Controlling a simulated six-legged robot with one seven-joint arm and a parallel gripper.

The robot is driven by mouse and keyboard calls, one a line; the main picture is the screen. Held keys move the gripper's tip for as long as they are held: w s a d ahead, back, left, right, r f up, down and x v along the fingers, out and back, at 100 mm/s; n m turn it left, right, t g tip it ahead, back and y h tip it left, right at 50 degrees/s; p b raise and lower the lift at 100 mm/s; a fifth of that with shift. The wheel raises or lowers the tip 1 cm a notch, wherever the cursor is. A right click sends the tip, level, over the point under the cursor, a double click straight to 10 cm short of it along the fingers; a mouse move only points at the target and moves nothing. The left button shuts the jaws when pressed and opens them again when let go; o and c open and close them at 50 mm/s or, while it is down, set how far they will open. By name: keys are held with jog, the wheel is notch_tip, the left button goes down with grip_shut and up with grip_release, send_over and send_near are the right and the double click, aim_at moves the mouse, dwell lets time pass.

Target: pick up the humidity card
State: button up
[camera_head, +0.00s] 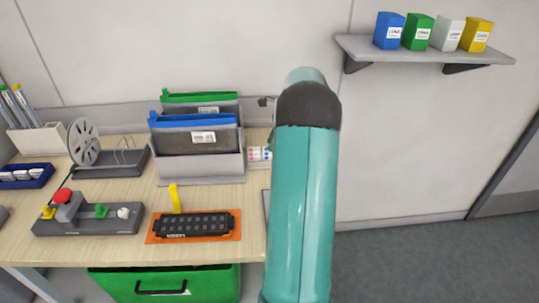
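A small white card with coloured dots (259,153), which looks like the humidity card, is near the back of the wooden bench, just right of the grey file holder. Its right side meets the outline of my arm, so part of it may be hidden. My teal arm rises through the middle of the view, right of the card. My gripper cannot be made out; it is hidden behind the arm or out of view.
The grey holder (205,168) with green and blue folders stands left of the card. In front are an orange tray (238,236) with a black part and a button box (88,224). A reel (83,142) stands further left. A wall shelf (425,50) carries several coloured boxes.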

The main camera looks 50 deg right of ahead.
aim_at(269, 155)
jog(key=x, duration=0.5)
jog(key=shift+w+d+f, duration=0.15)
jog(key=shift+c, duration=0.4)
grip_shut()
